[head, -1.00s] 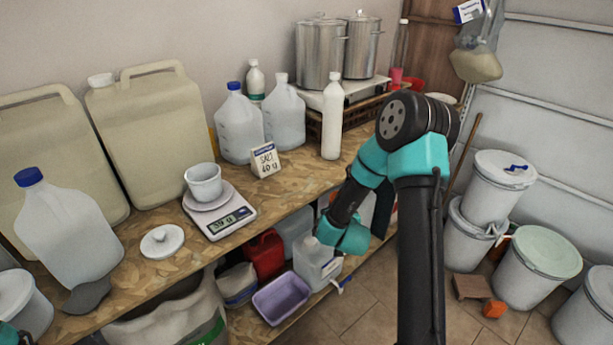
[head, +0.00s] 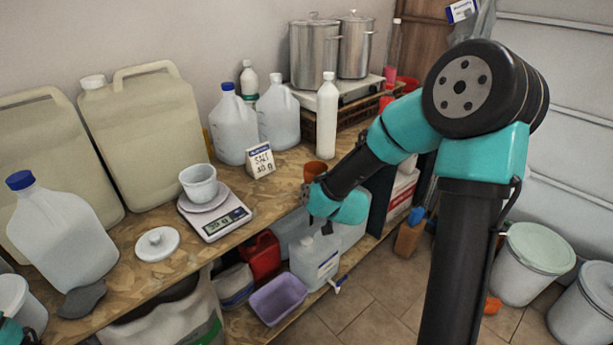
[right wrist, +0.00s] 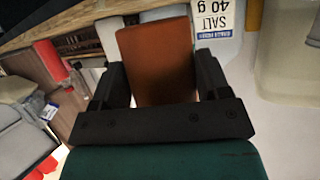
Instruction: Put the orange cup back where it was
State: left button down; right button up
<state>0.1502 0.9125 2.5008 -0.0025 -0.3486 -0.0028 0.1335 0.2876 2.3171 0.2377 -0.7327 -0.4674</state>
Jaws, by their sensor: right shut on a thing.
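The orange cup (head: 315,169) shows in the head view at the front edge of the wooden bench, partly behind my right wrist. My right gripper (right wrist: 155,85) is shut on the orange cup, which also fills the space between its fingers in the right wrist view (right wrist: 157,62). The cup's base and whether it touches the bench are hidden. The SALT 40 g card (head: 260,161) stands on the bench left of the cup and shows upside down in the right wrist view (right wrist: 214,18).
A scale (head: 222,218) with a white cup (head: 199,181) stands left of the card. A white bottle (head: 327,118) and clear jugs (head: 233,130) stand behind. A lid (head: 157,243) lies at the front left. Some bench between card and cup is bare.

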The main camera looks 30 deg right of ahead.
jog(key=shift+n+y, duration=0.7)
jog(key=shift+y, duration=0.1)
jog(key=a+r, duration=0.2)
jog(key=a, duration=0.2)
jog(key=shift+w+a+r, duration=0.25)
jog(key=shift+w+r, duration=0.1)
jog(key=shift+r, duration=0.05)
jog(key=w+d, duration=0.2)
jog(key=w, duration=0.2)
jog(key=w+d+f, duration=0.1)
jog(key=w+d, duration=0.2)
jog(key=w, duration=0.1)
jog(key=w+d, duration=0.3)
jog(key=w, duration=0.2)
jog(key=shift+f, duration=0.25)
jog(key=shift+w+d, duration=0.15)
jog(key=shift+d, duration=0.05)
jog(key=shift+w+d+f, duration=0.1)
jog(key=shift+w+f, duration=0.05)
jog(key=shift+f, duration=1.65)
